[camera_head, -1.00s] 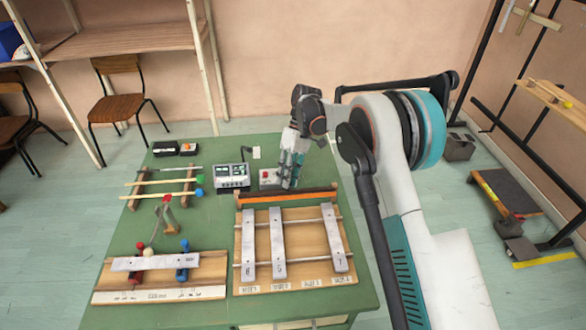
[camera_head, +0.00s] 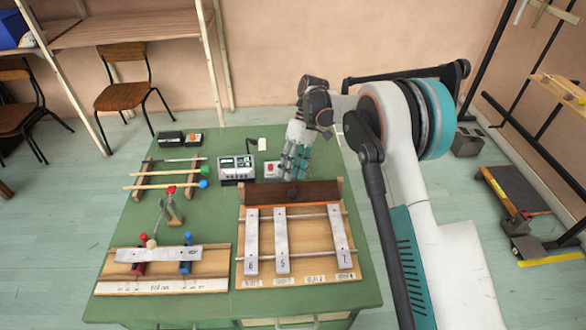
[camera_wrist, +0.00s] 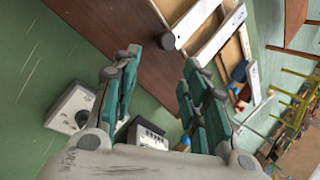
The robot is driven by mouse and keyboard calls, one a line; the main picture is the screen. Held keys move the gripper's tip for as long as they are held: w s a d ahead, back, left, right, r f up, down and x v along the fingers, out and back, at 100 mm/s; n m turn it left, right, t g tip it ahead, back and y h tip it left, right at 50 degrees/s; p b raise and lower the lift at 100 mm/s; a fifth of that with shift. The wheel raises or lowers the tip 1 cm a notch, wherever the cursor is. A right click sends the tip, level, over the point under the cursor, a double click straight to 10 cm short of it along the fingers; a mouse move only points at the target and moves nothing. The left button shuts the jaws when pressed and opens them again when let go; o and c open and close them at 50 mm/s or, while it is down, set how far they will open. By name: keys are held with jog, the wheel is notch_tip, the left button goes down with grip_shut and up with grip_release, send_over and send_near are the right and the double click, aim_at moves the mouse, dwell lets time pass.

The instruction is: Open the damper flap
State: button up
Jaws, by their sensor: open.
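The damper flap (camera_head: 318,191) is a dark brown board along the back edge of the wooden bar instrument (camera_head: 307,260). Its broad face shows, and a small dark knob (camera_head: 292,193) sits on it. In the wrist view the flap (camera_wrist: 110,35) runs diagonally across the top, and the knob (camera_wrist: 167,41) appears just ahead of the gap between my fingertips. My gripper (camera_head: 288,174) is open and empty, pointing down just behind the flap. In the wrist view my gripper (camera_wrist: 160,60) has both teal fingers apart. I cannot tell whether a finger touches the flap.
A grey meter box (camera_head: 237,169) and a small box with a red button (camera_head: 271,169) stand left of my gripper. Mallets (camera_head: 165,184) lie on a rack at left. A smaller bar instrument (camera_head: 160,270) is at front left. Bare green table (camera_head: 215,215) lies between.

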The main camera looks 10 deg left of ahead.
jog(key=shift+r, duration=0.1)
jog(key=v, duration=0.7)
jog(key=shift+w+r, duration=0.1)
